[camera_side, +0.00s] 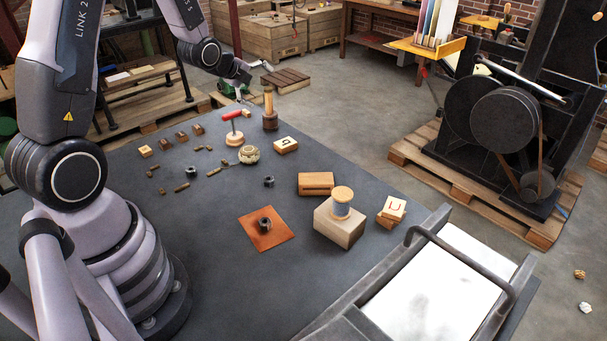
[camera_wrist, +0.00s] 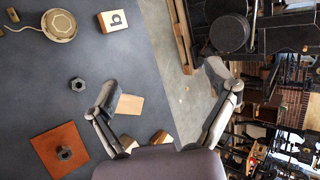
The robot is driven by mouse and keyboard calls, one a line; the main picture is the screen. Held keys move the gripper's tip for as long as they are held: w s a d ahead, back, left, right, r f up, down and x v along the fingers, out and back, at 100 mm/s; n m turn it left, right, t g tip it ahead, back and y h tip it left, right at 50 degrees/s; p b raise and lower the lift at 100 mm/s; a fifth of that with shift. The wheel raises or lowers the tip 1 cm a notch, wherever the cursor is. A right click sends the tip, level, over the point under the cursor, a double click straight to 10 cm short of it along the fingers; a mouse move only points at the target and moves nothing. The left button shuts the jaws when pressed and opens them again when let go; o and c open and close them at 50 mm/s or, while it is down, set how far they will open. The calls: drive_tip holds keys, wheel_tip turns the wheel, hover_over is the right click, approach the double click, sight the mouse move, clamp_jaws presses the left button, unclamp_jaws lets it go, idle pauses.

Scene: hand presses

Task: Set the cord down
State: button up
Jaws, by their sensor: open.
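A pale ball of cord (camera_side: 249,154) rests on the dark table in the side view, with a thin tail at its left. In the wrist view it is the round, tan thing (camera_wrist: 60,25) at top left, its tail running to the left edge. My gripper (camera_side: 242,74) is at the end of the arm, high behind the table, apart from the cord. In the wrist view my gripper (camera_wrist: 164,82) has its fingers wide apart, with nothing held between them.
An orange mat (camera_side: 257,238) with a dark nut (camera_side: 264,225) lies at the front middle. A metal tray (camera_side: 490,250) is at front right.

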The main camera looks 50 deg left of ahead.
drive_tip(key=s+d+r+n+g+h, duration=0.1)
drive_tip(key=s+d+r+n+g, duration=0.1)
drive_tip(key=s+d+r+n, duration=0.95)
drive_tip(key=s+d+r+n+g, duration=0.1)
drive_tip(key=s+r+n, duration=0.1)
drive_tip(key=s, duration=0.5)
drive_tip(key=s+d+r+n+g+h, duration=0.1)
drive_tip(key=s+d+r+n, duration=0.1)
drive_tip(key=s, duration=0.6)
drive_tip(key=shift+d+r+n+h, duration=0.15)
drive_tip(key=shift+r+n+h, duration=0.2)
drive_tip(key=shift+n, duration=0.5)
